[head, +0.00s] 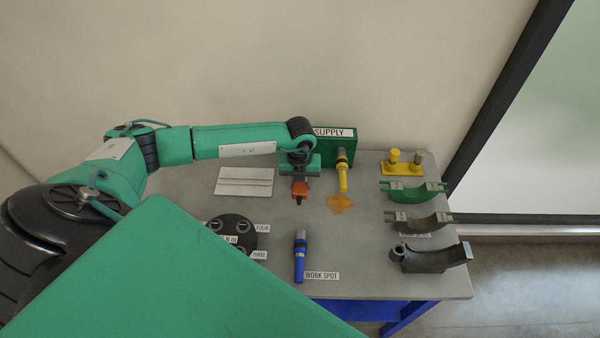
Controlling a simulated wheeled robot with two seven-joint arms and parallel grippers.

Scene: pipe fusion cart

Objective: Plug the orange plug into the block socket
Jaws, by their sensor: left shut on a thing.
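The orange plug (299,188) is held by my left gripper (300,176), which is shut on it from above. They are in front of the left part of the green supply block (349,146), which carries a SUPPLY label. My left wrist and gripper hide that part of the block, so its socket there does not show. I cannot tell whether the orange plug touches the block. My right gripper is not in view.
A blue plug (299,270) lies near the WORK SPOT label (322,275). A black round disc (232,228) is at left, and a pale plate (244,181) behind it. Yellow pegs (392,168) and several curved clamps (415,193) line the right side.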

